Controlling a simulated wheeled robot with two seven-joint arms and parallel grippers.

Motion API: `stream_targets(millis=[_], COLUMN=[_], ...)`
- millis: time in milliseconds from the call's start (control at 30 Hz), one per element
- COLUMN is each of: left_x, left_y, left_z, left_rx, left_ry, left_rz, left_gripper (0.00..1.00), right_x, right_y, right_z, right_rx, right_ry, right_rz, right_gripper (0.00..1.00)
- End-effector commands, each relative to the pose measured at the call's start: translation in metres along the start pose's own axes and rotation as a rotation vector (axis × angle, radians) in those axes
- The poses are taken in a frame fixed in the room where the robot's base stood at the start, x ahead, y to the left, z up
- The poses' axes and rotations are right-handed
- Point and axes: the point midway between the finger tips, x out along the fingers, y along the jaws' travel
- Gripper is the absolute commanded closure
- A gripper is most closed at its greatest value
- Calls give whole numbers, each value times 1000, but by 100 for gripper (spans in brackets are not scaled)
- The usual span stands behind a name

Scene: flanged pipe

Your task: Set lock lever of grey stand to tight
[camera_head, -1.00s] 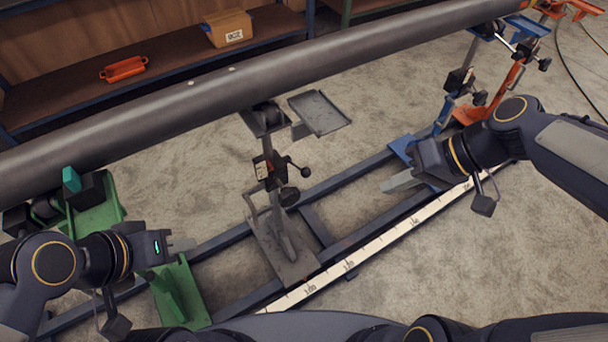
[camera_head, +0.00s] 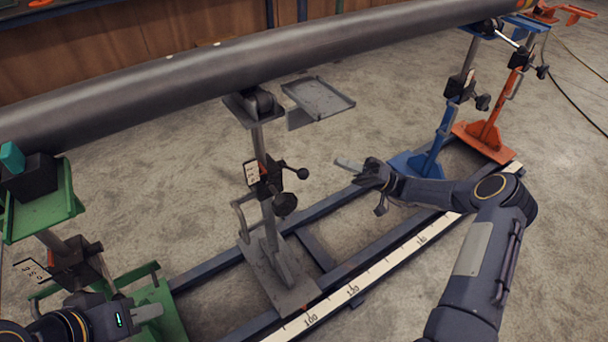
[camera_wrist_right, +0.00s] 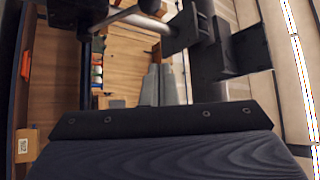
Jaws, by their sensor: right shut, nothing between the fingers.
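The grey stand (camera_head: 272,225) stands mid-frame on the rail base under the dark pipe (camera_head: 250,62). Its black clamp block carries a lever with a ball end (camera_head: 303,173) pointing right and a dark round knob (camera_head: 285,204) below. My right gripper (camera_head: 345,163) is shut and empty, a little right of the lever and apart from it, pointing left. Its grey fingers (camera_wrist_right: 160,84) show in the right wrist view, with a dark clamp part (camera_wrist_right: 182,30) beyond. My left gripper (camera_head: 148,312) is low at the left by the green stand; its jaw state is unclear.
A green stand (camera_head: 45,215) is at the left; blue (camera_head: 430,160) and orange (camera_head: 485,138) stands are at the right. A grey tray (camera_head: 318,98) juts from the grey stand's top. A marked scale strip (camera_head: 352,291) runs along the front rail.

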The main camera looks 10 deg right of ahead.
Motion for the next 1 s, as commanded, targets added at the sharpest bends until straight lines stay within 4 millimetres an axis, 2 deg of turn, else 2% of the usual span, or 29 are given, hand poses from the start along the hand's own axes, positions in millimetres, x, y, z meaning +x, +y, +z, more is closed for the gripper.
stream_targets(millis=[33,167,433,567,667,1000], left_x=[3,3,3,3,3,6], left_y=[-1,-2,-1,-1,-1,-2], left_z=[1,2,1,1,2,3], left_rx=[0,0,0,0,0,0], left_ry=[0,0,0,0,0,0], left_rz=[0,0,0,0,0,0], left_gripper=[68,68,68,68,68,68], right_x=[-6,-10,-9,-2,10,82], right_y=[6,9,9,9,8,7], right_z=[0,-1,-1,-1,-1,-4], right_rx=[-11,-23,-21,-21,-21,-21], right_ry=[22,45,42,40,38,37], right_rz=[-11,-21,-20,-21,-20,-21], right_gripper=[100,100,100,100,100,100])
